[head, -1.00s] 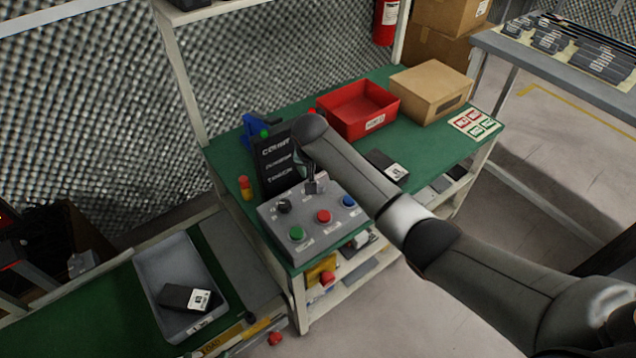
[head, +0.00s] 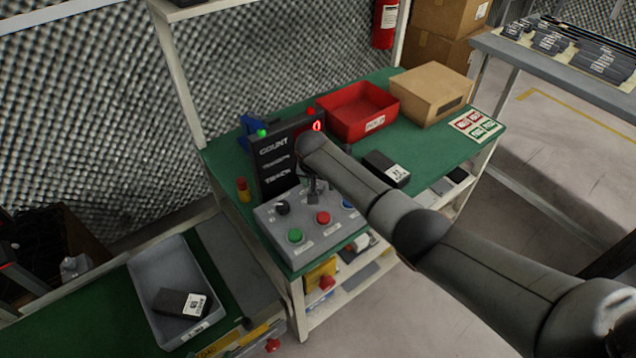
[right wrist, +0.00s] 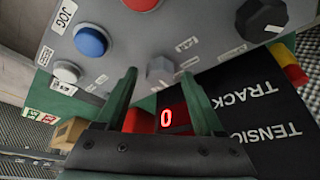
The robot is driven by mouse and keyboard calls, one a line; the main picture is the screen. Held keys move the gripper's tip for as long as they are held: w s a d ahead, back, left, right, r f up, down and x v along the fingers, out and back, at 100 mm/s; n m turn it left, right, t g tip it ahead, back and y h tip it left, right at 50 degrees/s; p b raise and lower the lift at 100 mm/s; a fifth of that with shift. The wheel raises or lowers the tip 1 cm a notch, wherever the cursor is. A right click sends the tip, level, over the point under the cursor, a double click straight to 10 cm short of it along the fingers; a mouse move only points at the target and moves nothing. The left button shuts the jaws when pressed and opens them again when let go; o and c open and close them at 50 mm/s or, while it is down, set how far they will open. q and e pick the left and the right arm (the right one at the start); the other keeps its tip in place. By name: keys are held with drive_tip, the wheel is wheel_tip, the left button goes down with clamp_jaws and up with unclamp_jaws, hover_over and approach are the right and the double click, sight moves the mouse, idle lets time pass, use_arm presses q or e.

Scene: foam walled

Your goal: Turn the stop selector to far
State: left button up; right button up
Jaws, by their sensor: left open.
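The grey control box (head: 322,246) stands on the green bench. It bears a black knob (head: 282,207), a green button (head: 296,236), a red button (head: 323,217) and a blue button, partly hidden by my arm. A grey faceted knob (right wrist: 160,70) shows in the right wrist view, with the black knob (right wrist: 258,18) to its right. The labels are too small to tell which is the stop selector. My right gripper (head: 312,188) points down over the box. Its fingers (right wrist: 159,76) are apart, one on each side of the grey knob, with gaps showing. My left gripper is not in view.
A black display board (head: 272,160) with a lit red 0 stands behind the box. A red bin (head: 378,126), a cardboard box (head: 430,92) and a black device (head: 385,168) are on the bench. A grey tray (head: 150,290) lies at lower left.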

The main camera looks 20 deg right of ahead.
clamp_jaws()
idle(0.3)
